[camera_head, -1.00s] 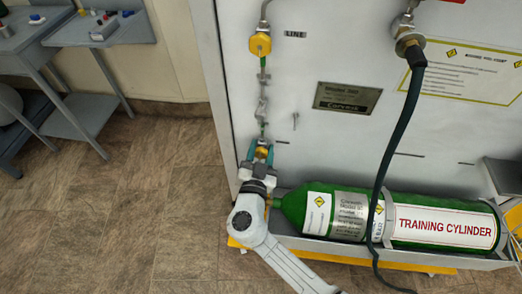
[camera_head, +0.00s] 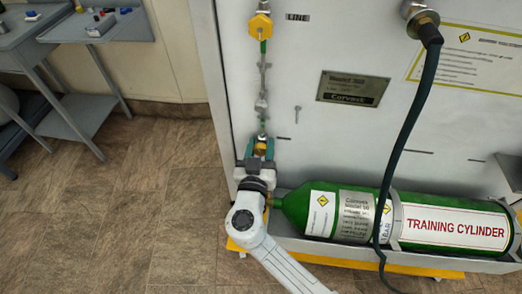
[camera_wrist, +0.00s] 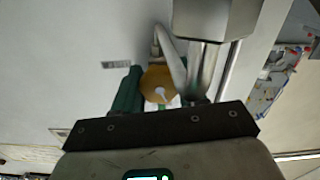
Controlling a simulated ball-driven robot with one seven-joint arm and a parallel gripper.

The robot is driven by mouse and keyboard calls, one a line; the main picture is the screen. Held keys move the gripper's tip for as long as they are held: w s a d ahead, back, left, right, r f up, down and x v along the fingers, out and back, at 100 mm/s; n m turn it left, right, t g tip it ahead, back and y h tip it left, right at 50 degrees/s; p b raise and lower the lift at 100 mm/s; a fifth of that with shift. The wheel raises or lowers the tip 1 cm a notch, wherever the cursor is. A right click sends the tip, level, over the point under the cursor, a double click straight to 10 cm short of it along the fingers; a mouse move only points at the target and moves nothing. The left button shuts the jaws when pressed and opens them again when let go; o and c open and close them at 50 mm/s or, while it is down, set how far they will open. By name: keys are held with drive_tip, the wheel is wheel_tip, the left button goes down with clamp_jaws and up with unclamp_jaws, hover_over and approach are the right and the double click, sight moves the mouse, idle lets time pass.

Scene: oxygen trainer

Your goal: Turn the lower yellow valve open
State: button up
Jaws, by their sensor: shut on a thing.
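The lower yellow valve (camera_head: 261,147) sits low on the pipe line at the left side of the white panel. My gripper (camera_head: 259,158) reaches up to it from below and is shut on it, with a teal finger on each side. In the wrist view the yellow valve (camera_wrist: 158,85) shows as a round knob with a pale mark on its face, between my fingers (camera_wrist: 155,95). The fingers and gripper body hide part of the valve. The upper yellow valve (camera_head: 260,27) is higher on the same pipe, apart from my gripper.
A green training cylinder (camera_head: 455,226) lies in a trolley tray to the right of my arm. A dark hose (camera_head: 407,145) hangs down in front of the panel and cylinder. Grey side tables (camera_head: 110,28) stand at the left. The floor (camera_head: 120,220) between is clear.

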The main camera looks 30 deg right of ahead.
idle(0.3)
drive_tip(key=o, duration=1.1)
drive_tip(key=shift+c, duration=0.2)
drive_tip(key=shift+s+a, duration=0.1)
drive_tip(key=v, duration=1)
drive_tip(key=shift+s+a, duration=0.15)
drive_tip(key=shift+s, duration=0.05)
